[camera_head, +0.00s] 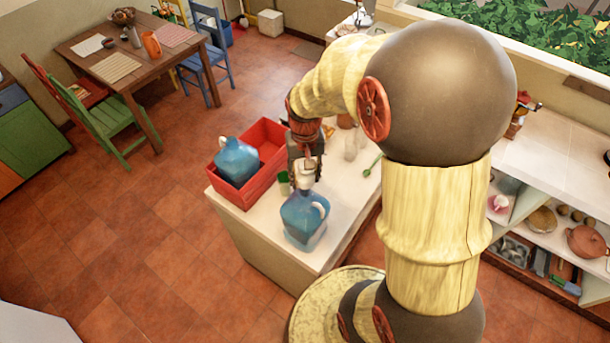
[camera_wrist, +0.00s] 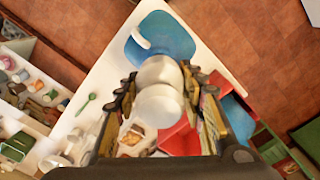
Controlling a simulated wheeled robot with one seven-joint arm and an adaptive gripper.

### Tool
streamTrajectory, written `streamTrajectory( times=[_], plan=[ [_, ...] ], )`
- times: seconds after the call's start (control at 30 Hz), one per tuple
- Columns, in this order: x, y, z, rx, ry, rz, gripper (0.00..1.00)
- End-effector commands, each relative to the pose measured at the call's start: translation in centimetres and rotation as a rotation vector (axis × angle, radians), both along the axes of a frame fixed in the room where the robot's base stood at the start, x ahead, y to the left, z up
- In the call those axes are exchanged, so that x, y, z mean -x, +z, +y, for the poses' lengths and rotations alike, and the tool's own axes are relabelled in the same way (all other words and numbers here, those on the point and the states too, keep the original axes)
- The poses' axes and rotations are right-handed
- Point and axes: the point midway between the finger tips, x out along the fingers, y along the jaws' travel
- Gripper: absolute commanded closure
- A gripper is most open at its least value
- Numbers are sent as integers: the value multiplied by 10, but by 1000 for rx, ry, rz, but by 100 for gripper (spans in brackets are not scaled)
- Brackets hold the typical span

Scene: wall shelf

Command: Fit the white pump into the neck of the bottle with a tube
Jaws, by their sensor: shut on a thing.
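My gripper (camera_head: 304,168) points down over the counter and is shut on the white pump (camera_wrist: 158,105), which sits between the fingers. A blue bottle with a pale handle (camera_head: 304,222) stands upright on the counter's near end, directly below my gripper. In the wrist view this bottle (camera_wrist: 168,38) lies just beyond the pump, which hides its neck. I cannot tell whether the pump touches the neck or is inside it. No tube can be made out.
A red crate (camera_head: 228,193) stands left of the bottle and holds a second blue bottle (camera_head: 238,160). A green spoon (camera_head: 373,165) lies to the right on the white counter (camera_head: 262,232). Clear jars (camera_head: 352,145) stand behind. A shelf with pots (camera_head: 560,220) is at the right.

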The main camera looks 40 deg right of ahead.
Motion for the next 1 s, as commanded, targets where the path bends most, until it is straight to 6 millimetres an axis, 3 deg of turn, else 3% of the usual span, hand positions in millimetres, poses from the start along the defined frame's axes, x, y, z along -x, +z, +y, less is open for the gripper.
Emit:
streamTrajectory(
  times=[1.0],
  plan=[
    [0, -12, 0, 0, 0, 0, 87]
  ],
)
